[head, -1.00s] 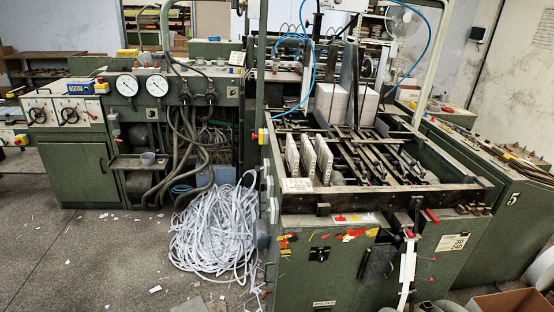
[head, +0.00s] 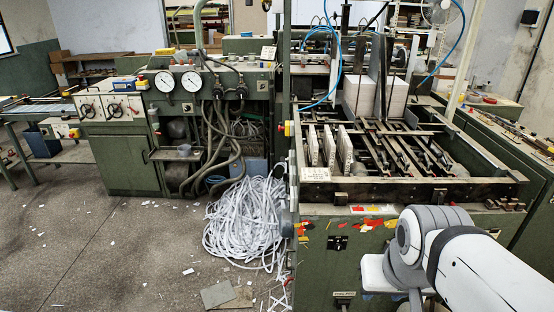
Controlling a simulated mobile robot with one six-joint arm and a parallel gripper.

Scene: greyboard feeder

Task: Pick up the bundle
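Three narrow white bundles of board stand upright side by side in the near left part of the feeder's open frame: the left one (head: 313,146), the middle one (head: 329,147) and the right one (head: 345,149). They stand a little apart from each other. Larger white stacks (head: 361,97) stand behind them against upright metal plates. I cannot tell which one is the task's bundle. My white and grey arm enters at the lower right, in front of the feeder. My gripper is out of view.
The green feeder (head: 320,225) has a raised metal rim around its frame. A tangled heap of white strips (head: 246,225) lies on the floor to its left. A gauge cabinet (head: 122,165) stands further left. Blue hoses (head: 333,75) hang over the feeder. The left floor is mostly clear, with paper scraps.

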